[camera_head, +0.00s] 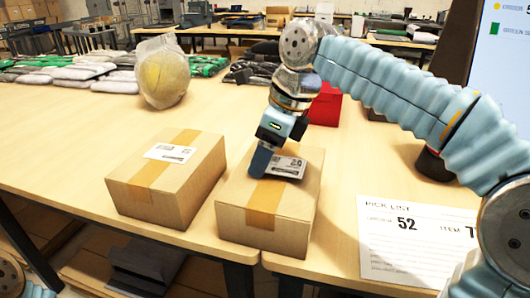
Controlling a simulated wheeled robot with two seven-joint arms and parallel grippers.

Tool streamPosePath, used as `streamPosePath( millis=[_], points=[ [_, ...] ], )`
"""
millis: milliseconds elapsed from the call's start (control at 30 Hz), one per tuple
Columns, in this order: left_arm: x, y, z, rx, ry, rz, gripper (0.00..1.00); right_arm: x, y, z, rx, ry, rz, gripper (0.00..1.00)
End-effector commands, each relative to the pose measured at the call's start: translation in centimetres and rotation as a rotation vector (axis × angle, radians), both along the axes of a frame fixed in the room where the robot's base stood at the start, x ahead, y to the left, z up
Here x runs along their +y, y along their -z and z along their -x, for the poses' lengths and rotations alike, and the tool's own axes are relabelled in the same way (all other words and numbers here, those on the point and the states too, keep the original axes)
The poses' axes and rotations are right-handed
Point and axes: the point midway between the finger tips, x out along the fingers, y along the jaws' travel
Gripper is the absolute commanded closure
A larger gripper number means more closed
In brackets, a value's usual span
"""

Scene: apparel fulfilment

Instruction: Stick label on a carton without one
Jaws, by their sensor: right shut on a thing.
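The right-hand carton (262,228) is a closed brown box with a tape strip, near the table's front edge. A white printed label (288,167) is at its top face, beside my right gripper's fingers. My right gripper (261,163) points down at this carton's top and is shut on the label; the fingers hide part of the contact. I cannot tell whether the label lies fully flat on the carton. The left-hand carton (150,199) bears a white label (169,153) across its tape. Part of my left arm shows at the lower left corner; its gripper is not in view.
A pick list sheet (405,262) lies at the front right. A wrapped round item (163,72) and folded bagged garments (82,70) are behind. A red box (325,105) stands behind my right wrist. A narrow gap separates the cartons.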

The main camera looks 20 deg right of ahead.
Motion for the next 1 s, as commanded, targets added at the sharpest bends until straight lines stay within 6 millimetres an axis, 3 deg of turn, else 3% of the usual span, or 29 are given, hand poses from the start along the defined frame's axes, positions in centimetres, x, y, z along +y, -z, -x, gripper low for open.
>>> streamPosePath(
  millis=[867, 900, 1000],
  points=[
    [0.00, -0.63, 0.00, 0.000, 0.000, 0.000, 0.57, -0.01, -0.19, 0.01, 0.001, 0.000, 0.001, 0.47],
    [0.00, -0.63, 0.00, 0.000, 0.000, 0.000, 0.57, -0.01, -0.19, 0.01, 0.001, 0.000, 0.001, 0.33],
    [0.00, -0.63, 0.00, 0.000, 0.000, 0.000, 0.57, 0.00, -0.19, 0.00, 0.001, 0.000, 0.001, 0.18]
  ],
)
